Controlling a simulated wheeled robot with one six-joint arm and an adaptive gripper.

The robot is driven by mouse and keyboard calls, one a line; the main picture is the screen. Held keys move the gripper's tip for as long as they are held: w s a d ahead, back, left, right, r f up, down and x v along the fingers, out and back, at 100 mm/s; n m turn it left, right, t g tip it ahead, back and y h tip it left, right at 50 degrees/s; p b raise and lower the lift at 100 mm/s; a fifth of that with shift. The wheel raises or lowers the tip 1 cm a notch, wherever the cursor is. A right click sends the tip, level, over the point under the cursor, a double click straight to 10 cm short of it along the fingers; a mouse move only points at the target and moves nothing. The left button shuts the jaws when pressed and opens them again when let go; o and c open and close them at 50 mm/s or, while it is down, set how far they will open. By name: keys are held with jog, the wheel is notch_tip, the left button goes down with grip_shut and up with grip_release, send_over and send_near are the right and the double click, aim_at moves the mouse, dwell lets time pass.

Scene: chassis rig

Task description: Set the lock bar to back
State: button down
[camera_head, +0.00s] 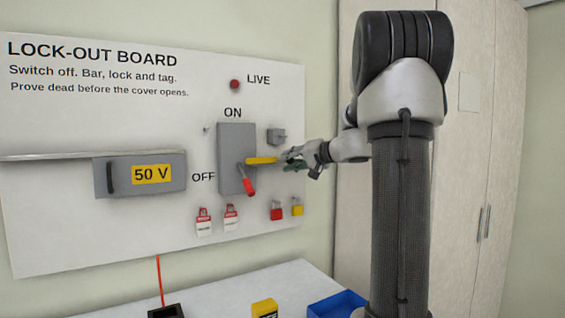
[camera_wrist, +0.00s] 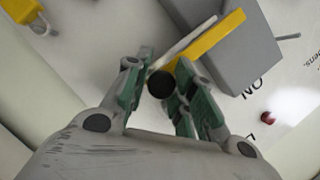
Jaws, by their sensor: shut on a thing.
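The yellow lock bar (camera_head: 262,160) sticks out to the right from the grey switch box (camera_head: 228,152) on the board. In the wrist view the yellow bar (camera_wrist: 212,42) runs along the grey box, and a black round knob (camera_wrist: 160,84) is at its near end. My gripper (camera_head: 291,160) is at the right end of the bar. In the wrist view my gripper's green-padded fingers (camera_wrist: 160,80) stand on both sides of the knob, shut on it. The red switch handle (camera_head: 248,186) points down, at the OFF side.
Red and yellow padlocks (camera_head: 276,211) and red-and-white tags (camera_head: 204,222) hang below the box. A small grey block (camera_head: 276,136) sits above the bar. The 50 V cover (camera_head: 140,174) is at left. A blue bin (camera_head: 338,304) stands on the bench.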

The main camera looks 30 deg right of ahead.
jog(key=shift+d+r, duration=0.15)
jog(key=shift+d, duration=1.45)
jog(key=c, duration=1.2)
grip_release()
jog(key=shift+d, duration=0.1)
jog(key=shift+c, duration=0.2)
jog(key=v, duration=1.2)
